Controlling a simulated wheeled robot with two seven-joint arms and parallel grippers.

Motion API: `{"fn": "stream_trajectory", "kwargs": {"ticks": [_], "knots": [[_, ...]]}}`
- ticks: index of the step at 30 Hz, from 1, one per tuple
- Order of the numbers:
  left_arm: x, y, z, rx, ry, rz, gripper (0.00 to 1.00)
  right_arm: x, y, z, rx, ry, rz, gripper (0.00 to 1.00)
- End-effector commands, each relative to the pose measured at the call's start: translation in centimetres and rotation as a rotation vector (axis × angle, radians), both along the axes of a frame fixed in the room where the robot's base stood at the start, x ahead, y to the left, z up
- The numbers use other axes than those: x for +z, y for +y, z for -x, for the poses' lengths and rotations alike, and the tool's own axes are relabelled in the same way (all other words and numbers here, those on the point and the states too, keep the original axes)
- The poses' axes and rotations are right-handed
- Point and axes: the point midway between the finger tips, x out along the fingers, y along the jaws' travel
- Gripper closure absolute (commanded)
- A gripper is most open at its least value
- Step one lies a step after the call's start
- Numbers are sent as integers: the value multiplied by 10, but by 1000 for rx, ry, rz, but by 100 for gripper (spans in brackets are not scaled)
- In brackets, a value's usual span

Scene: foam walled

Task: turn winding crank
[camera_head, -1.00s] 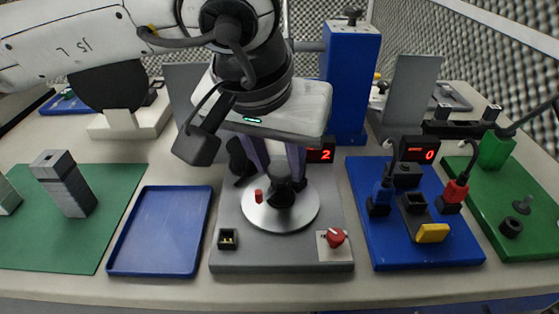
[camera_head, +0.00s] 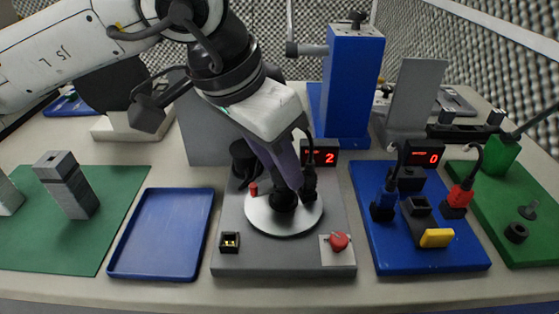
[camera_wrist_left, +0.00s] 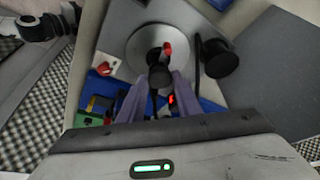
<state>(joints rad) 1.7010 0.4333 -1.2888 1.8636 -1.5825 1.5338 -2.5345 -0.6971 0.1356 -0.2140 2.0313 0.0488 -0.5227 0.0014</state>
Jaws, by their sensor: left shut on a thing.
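The winding crank has a round silver disc (camera_head: 262,222) on a grey base plate (camera_head: 285,260). A dark hub (camera_head: 284,201) stands at the middle of the disc, and a small red peg (camera_head: 253,189) shows at its left. My left gripper (camera_head: 298,190) reaches down from the upper left, tilted, its purple fingers shut on the dark crank handle (camera_wrist_left: 160,76). The left wrist view shows the disc (camera_wrist_left: 140,45) and the red peg (camera_wrist_left: 168,48) just beyond the fingertips. The fingers hide part of the crank. My right gripper is not in view.
A red display (camera_head: 320,153) reading 2 stands behind the crank. A red knob (camera_head: 338,242) is on the base's front right. A blue tray (camera_head: 160,235) lies left, a blue connector board (camera_head: 450,255) right, and a tall blue block (camera_head: 350,90) behind.

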Motion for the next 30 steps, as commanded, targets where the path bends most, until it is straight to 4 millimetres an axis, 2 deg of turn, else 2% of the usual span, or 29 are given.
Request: {"fn": "stream_trajectory", "kwargs": {"ticks": [15,30], "knots": [[0,2,-2,-228,3,0,91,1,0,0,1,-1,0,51],[-1,2,-2,-316,3,-2,91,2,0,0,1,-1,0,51]]}}
